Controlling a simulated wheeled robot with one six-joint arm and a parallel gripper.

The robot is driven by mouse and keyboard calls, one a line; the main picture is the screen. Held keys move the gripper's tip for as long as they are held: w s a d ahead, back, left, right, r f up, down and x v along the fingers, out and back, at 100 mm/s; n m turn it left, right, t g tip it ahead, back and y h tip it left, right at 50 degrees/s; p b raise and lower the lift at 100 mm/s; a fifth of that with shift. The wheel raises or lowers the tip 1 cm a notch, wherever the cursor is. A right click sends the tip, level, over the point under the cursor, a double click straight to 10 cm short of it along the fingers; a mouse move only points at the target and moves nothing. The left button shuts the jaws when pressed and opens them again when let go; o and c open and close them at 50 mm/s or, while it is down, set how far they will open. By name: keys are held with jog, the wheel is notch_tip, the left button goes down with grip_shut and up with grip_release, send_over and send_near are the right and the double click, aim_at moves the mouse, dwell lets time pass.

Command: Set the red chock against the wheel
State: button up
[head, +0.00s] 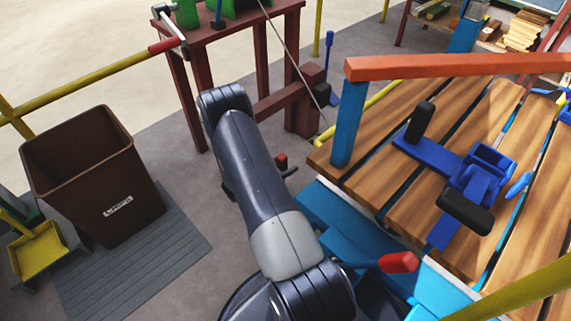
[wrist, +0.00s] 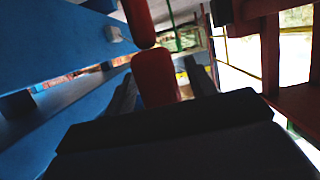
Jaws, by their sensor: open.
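My gripper (wrist: 160,92) is open in the wrist view, its dark fingers on either side of a red rounded block (wrist: 155,76). The block looks like the red chock, but I cannot tell whether the fingers touch it. A second red piece (wrist: 138,22) shows just above it; I cannot tell whether they are joined. In the head view a small red piece (head: 281,160) shows beside dark finger parts, just right of my arm and low by the blue frame. Most of my gripper is hidden there behind my arm. I cannot make out the wheel in either view.
A wooden-slatted platform (head: 400,190) with an orange rail (head: 455,66) and a blue clamp (head: 470,180) is at right. A dark red stand (head: 202,70) is behind my arm. A brown bin (head: 85,165) stands left on a grey mat. Grey floor lies between bin and arm.

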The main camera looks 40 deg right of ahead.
jog(key=p+v, duration=0.2)
jog(key=v, duration=0.9)
jog(key=shift+a, duration=0.2)
jog(key=shift+d, duration=0.1)
jog(key=b+x, duration=0.2)
jog(key=x, duration=1)
jog(key=shift+f+b, duration=0.15)
jog(key=shift+b, duration=0.25)
jog(key=shift+r+p, duration=0.5)
jog(key=shift+r, duration=0.6)
